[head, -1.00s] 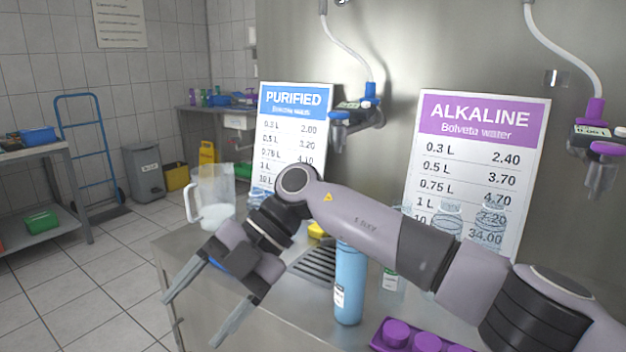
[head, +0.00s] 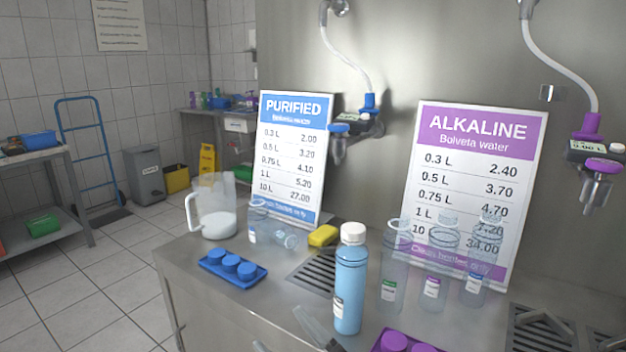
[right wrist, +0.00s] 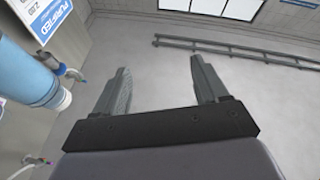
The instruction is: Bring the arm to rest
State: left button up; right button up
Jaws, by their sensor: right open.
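My right gripper (right wrist: 160,88) is open and empty in the right wrist view, with its two fingers spread apart and bare floor or wall beyond them. In the head view, its fingers (head: 290,330) show only partly at the bottom edge, left of and below the blue bottle (head: 350,285). That bottle has a white cap and stands upright on the steel counter (head: 215,300). A blue cylinder, apparently this bottle, also shows at the left of the right wrist view (right wrist: 25,75). My left gripper is out of view.
A blue tray with caps (head: 232,266), a jug (head: 212,208), a yellow sponge (head: 323,236) and clear bottles (head: 393,270) stand on the counter. A purple cap tray (head: 400,342) is at the front. Two price boards (head: 290,150) (head: 480,150) lean behind. Taps hang from the wall.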

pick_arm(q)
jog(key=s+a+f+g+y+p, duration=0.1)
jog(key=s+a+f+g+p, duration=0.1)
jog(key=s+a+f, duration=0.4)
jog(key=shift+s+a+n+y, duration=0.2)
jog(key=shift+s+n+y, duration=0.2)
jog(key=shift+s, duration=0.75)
pick_arm(e)
jog(key=s+d+f+m+g+h, duration=0.2)
jog(key=s+d+f+m+h, duration=0.2)
jog(key=s+d+f+h, duration=0.3)
jog(key=s+d+f+m+g+h, duration=0.2)
jog(key=s+d+f+m+h, duration=0.3)
jog(key=s+d+f, duration=0.6)
jog(key=d+f+h, duration=0.2)
jog(key=d+f, duration=0.3)
jog(key=d, duration=0.1)
jog(key=shift+s+f+g+h, duration=0.35)
jog(key=shift+f+g+h, duration=0.05)
